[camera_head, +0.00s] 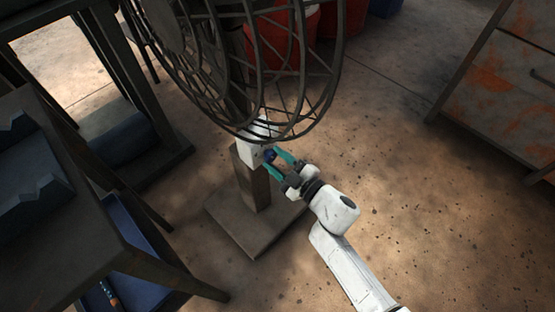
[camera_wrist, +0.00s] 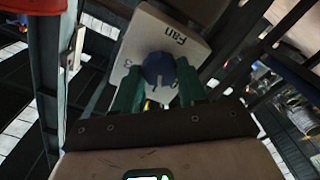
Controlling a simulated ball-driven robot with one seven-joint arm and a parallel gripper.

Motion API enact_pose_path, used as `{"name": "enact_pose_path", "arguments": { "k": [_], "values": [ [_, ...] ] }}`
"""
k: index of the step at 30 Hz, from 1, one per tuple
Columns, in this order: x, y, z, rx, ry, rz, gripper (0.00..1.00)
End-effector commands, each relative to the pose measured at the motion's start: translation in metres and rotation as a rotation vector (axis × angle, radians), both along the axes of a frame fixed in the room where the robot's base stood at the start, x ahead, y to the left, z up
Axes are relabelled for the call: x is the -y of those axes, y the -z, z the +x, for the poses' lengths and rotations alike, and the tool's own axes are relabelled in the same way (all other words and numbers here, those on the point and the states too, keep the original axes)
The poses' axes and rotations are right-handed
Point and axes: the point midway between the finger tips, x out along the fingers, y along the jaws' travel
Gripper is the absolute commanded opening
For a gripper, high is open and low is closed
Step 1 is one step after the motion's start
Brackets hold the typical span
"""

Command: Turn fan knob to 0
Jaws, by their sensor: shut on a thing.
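The fan (camera_head: 245,60) has a large dark wire cage on a post with a square base (camera_head: 255,226). A white control plate (camera_wrist: 150,35) marked "Fan" is on the post; its white box (camera_head: 252,152) shows just below the cage in the head view. The dark blue round fan knob (camera_wrist: 159,67) sits in the middle of the plate, and it also shows in the head view (camera_head: 269,155). My gripper (camera_wrist: 158,80) is shut on the knob, with a green finger on each side. A "3" shows at the plate's left; the fingers hide other marks and the knob's pointer is not clear.
The fan cage hangs close above my gripper. A dark workbench (camera_head: 65,215) stands at the left, with a blue bin (camera_head: 135,235) beneath it. Red buckets (camera_head: 283,38) stand behind the fan. A rusty cabinet (camera_head: 500,85) is at the right. The floor between is clear.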

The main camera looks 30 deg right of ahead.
Motion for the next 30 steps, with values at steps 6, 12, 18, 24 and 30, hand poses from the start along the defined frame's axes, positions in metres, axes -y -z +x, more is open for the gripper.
{"name": "enact_pose_path", "arguments": {
  "k": [6,12,18,24,30],
  "values": [
    [-0.0005,0.0006,-0.0002,0.064,-0.001,-0.192,0.11],
    [-0.0007,0.0013,-0.0003,0.114,-0.001,-0.35,0.11],
    [-0.0005,0.0013,-0.0005,0.153,-0.001,-0.468,0.11],
    [-0.0008,0.0011,-0.0006,0.176,-0.001,-0.541,0.11],
    [-0.001,0.001,-0.0006,0.186,-0.001,-0.573,0.11]
  ]
}}
